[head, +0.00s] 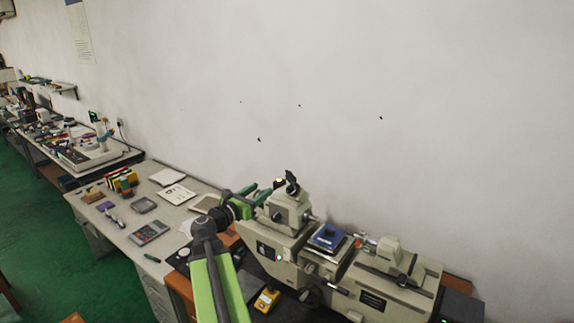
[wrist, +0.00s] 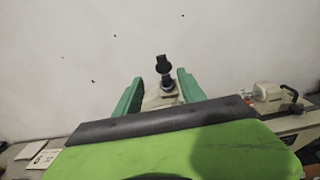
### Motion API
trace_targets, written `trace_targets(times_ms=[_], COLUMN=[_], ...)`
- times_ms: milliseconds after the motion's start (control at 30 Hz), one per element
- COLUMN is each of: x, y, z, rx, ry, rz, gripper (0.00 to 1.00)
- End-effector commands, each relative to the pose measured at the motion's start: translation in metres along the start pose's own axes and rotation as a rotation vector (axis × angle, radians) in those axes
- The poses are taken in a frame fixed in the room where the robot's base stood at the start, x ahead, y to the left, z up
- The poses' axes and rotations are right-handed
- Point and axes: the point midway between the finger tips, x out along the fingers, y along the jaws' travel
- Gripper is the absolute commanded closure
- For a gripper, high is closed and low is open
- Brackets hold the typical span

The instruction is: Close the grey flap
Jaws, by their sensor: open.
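I cannot make out for certain which part is the grey flap. The grey-beige bench instrument (head: 285,272) stands against the wall, with a grey-beige head and black eyepiece (head: 291,186) at its left end. My gripper (head: 272,191) is at the left of this head, close to it; contact cannot be told. In the wrist view my gripper (wrist: 158,77) has its two green fingers spread apart, with the black eyepiece (wrist: 163,68) and part of the head seen between them. Nothing is held. My own green wrist housing hides what lies below.
A blue-topped block (head: 327,238) sits on the instrument's middle. A yellow device (head: 266,299) lies in front of it. The desk (head: 120,215) at left holds papers, small boxes and a dark flat case (head: 149,232). The white wall (head: 400,110) bounds the back.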

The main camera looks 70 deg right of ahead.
Motion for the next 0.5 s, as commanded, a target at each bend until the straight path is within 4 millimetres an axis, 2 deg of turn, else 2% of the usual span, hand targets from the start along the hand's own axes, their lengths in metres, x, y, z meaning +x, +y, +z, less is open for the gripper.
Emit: trace_targets(times_ms=[167, 500], x=[0.015, 0.099], y=[0.001, 0.001], z=[-0.002, -0.003], rx=[0.003, 0.006], ry=[0.002, 0.003], rz=[-0.001, -0.004], gripper=[0.53, 0.53])
